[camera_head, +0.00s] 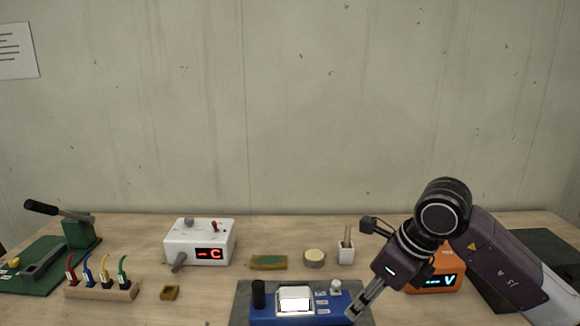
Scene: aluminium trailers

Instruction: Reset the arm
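My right arm comes in from the right edge and reaches down and left over the bench. My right gripper (360,305) points down-left, with its tips at the right end of a blue device (265,312) in the picture. The fingers show as one narrow shape, so I cannot tell whether they are apart, or whether they touch the device. Nothing is visibly held. My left arm and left gripper are not in view.
A concrete wall closes the back.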

